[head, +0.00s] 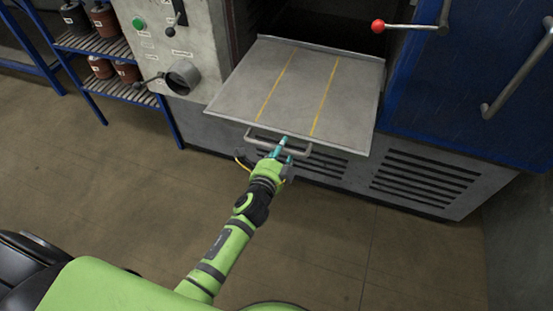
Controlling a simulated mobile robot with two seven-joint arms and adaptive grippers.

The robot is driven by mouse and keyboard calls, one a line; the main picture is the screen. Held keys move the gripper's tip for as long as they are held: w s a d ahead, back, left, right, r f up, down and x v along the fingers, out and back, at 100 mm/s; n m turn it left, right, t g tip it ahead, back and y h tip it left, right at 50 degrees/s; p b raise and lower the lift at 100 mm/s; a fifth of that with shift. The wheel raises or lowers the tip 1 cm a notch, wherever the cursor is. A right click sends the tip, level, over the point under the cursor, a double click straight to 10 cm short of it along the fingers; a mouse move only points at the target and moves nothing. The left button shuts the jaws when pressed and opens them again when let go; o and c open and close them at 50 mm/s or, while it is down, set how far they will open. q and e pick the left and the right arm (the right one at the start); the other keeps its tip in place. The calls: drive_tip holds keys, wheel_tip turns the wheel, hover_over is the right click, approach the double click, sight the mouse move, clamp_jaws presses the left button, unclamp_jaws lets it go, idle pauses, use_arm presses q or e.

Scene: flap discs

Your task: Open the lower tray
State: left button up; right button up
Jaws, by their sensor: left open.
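The lower tray (310,85) is a flat grey metal plate with two yellow lines. It sticks out from the dark opening of the machine over the floor. A bar handle (258,141) sits below its front edge. My left gripper (286,149) is at the handle, its teal fingers open at the right part of the bar. One fingertip reaches above the bar and the other shows lower right; I cannot tell whether they touch it. My right gripper is not in view.
A blue door (455,95) with bar handles stands at the right, and a red-knobbed lever (378,26) crosses above the tray. A control panel (165,45) and a blue shelf (90,45) with pots are at the left. The floor in front is clear.

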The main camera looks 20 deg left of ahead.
use_arm(q)
drive_tip(key=v, duration=1.1)
drive_tip(key=shift+s, duration=0.3)
drive_tip(key=s+a+f+n+g, duration=0.1)
drive_tip(key=s+f+n+g, duration=0.4)
drive_tip(key=f, duration=0.9)
drive_tip(key=s+f+n+g, duration=0.3)
drive_tip(key=s+f, duration=0.5)
drive_tip(key=f, duration=0.5)
drive_tip(key=s+a+f+n+g, duration=0.3)
drive_tip(key=s+f, duration=0.3)
drive_tip(key=s, duration=0.5)
drive_tip(key=s+a+f+n+g, duration=0.3)
drive_tip(key=s+f+n, duration=0.2)
drive_tip(key=s, duration=0.7)
wheel_tip(320, 180, down, 2)
drive_tip(key=shift+f+g+y+p, duration=0.1)
drive_tip(key=shift+g+y+p, duration=0.2)
drive_tip(key=shift+p, duration=0.1)
drive_tip(key=shift+a, duration=0.1)
